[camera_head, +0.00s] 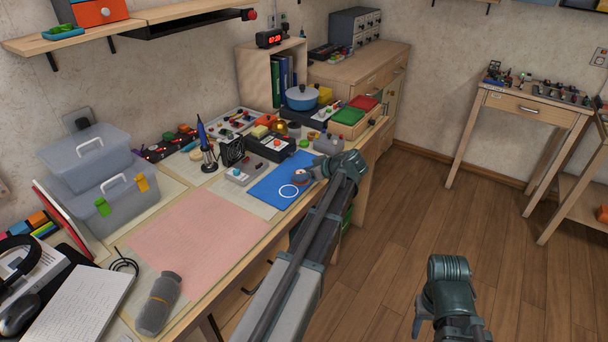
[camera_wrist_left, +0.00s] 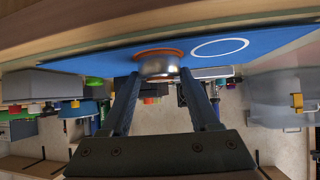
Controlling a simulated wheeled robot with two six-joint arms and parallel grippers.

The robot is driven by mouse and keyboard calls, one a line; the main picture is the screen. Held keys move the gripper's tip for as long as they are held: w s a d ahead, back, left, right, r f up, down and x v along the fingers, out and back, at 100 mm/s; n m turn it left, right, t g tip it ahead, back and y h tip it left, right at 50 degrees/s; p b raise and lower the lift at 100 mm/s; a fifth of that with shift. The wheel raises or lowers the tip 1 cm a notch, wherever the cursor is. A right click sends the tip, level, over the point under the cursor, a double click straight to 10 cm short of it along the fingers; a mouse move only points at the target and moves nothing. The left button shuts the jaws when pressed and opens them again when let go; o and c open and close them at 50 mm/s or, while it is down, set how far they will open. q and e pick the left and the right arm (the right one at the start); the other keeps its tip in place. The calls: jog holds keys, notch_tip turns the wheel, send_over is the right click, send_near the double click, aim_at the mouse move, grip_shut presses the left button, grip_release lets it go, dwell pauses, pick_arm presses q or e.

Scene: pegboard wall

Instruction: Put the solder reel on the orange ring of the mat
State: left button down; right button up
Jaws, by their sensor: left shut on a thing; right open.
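The solder reel (camera_wrist_left: 158,67) is a short silvery cylinder, seen upside down between the two fingers of my left gripper (camera_wrist_left: 160,76) in the left wrist view. My left gripper is shut on it. The orange ring (camera_wrist_left: 150,51) shows as a curved band right at the reel's mat-side end. I cannot tell whether the reel touches the mat. The blue mat (camera_wrist_left: 110,57) also shows in the head view (camera_head: 268,191), where my left gripper (camera_head: 306,177) reaches over its right side and partly hides the reel and ring.
A white ring (camera_head: 289,191) lies beside the orange one on the mat. A grey box with knobs (camera_head: 244,170), a soldering iron in its stand (camera_head: 208,150) and a grey object (camera_head: 328,144) stand close around. The pink mat (camera_head: 195,230) is bare.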

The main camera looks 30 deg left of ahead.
pick_arm(q)
jog(key=shift+c, duration=0.6)
grip_release()
jog(key=shift+d+r+p, duration=0.15)
jog(key=shift+r+p, duration=0.15)
jog(key=shift+p, duration=0.1)
jog(key=p+v, duration=0.6)
jog(key=v, duration=0.5)
jog(key=shift+d, duration=0.25)
jog(key=shift+s+r, duration=0.1)
